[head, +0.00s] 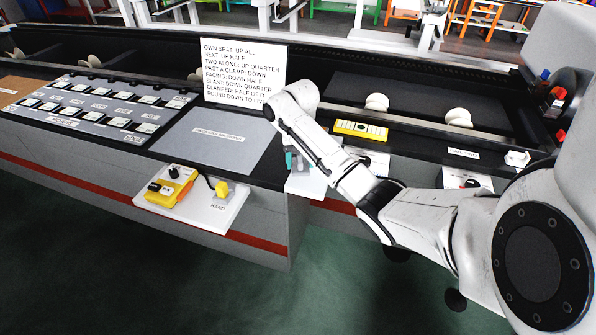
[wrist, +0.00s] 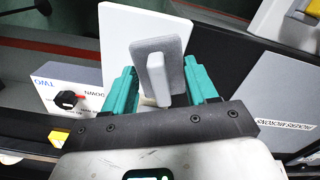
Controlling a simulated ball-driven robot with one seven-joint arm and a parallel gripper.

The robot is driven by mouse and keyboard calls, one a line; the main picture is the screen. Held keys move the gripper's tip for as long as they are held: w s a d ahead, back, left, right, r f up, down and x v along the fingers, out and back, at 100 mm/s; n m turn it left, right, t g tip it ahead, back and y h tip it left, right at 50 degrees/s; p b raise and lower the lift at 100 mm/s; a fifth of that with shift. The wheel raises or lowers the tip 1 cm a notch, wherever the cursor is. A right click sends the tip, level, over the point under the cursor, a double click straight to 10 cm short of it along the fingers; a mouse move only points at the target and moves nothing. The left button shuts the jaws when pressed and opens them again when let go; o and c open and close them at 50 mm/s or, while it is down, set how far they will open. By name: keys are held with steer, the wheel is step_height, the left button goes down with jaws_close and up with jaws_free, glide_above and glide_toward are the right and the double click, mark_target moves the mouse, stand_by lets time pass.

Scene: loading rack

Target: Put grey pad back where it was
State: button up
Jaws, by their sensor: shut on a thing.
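The grey pad (wrist: 178,50) shows in the wrist view, a flat grey plate with a raised grip on it. My gripper (wrist: 158,82) has teal fingers on either side of the pad and is shut on it. The pad is over a white plate (wrist: 117,42); I cannot tell whether they touch. In the head view my gripper (head: 292,161) is at the front edge of the counter, above a white shelf (head: 306,186).
A white sign (head: 243,72) stands behind the grey panel (head: 214,140). A shelf with a yellow control box (head: 172,188) juts out at left. In the wrist view a box marked TWO has a black knob (wrist: 68,99). Pale rounded objects (head: 376,103) lie in the trough.

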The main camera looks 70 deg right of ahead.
mark_target(298, 169)
steer(key=shift+w+d+f, duration=0.15)
steer(key=shift+w+f, duration=0.2)
steer(key=shift+f, duration=0.1)
steer(key=shift+f+p, duration=0.4)
steer(key=shift+f, duration=1.2)
steer(key=o, duration=1)
steer(key=shift+f, duration=0.1)
step_height(298, 169, up, 11)
steer(key=shift+r, duration=0.15)
steer(key=shift+r+p, duration=0.5)
steer(key=shift+p, duration=0.2)
